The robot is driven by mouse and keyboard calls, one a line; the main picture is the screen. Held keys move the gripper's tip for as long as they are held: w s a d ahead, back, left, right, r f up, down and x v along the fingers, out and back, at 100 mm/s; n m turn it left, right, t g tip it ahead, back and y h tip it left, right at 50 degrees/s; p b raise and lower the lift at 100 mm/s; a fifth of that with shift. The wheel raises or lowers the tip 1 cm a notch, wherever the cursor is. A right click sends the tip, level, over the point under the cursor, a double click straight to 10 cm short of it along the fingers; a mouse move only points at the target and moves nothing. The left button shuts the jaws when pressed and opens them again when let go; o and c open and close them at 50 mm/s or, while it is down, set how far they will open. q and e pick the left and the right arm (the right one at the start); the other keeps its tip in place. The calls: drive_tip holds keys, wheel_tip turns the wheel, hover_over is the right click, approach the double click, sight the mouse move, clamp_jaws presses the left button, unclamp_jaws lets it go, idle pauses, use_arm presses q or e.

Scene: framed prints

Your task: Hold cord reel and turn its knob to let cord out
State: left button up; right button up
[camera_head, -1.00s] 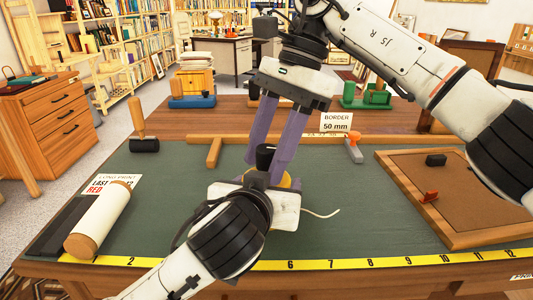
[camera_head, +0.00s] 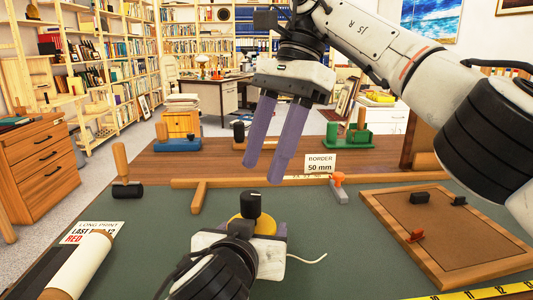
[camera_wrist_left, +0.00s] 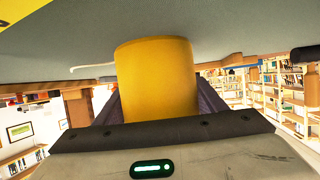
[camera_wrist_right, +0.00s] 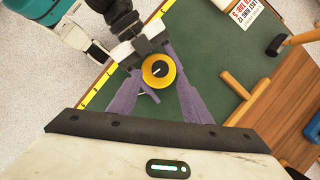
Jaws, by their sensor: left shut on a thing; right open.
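The cord reel is a yellow drum (camera_head: 265,226) with a black knob (camera_head: 251,206) on top, standing upright above the green mat. My left gripper (camera_head: 268,240) is shut on the drum, which fills the left wrist view (camera_wrist_left: 157,80) between the fingers. A thin white cord (camera_head: 308,260) runs out to the right of the left gripper. My right gripper (camera_head: 265,174) points down with its purple fingers apart and empty, above the knob. In the right wrist view the knob (camera_wrist_right: 160,69), with a white mark on its top, shows between and beyond those fingers.
A wooden tray (camera_head: 373,220) lies at the right on the mat (camera_head: 330,220). A wooden bar, an orange-topped tool (camera_head: 338,187) and a BORDER 50 mm card (camera_head: 320,164) are behind the reel. A roller (camera_head: 126,190) and a rolled print (camera_head: 80,265) are at the left.

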use_arm(q)
drive_tip(key=o, duration=1.4)
drive_tip(key=shift+o, duration=0.2)
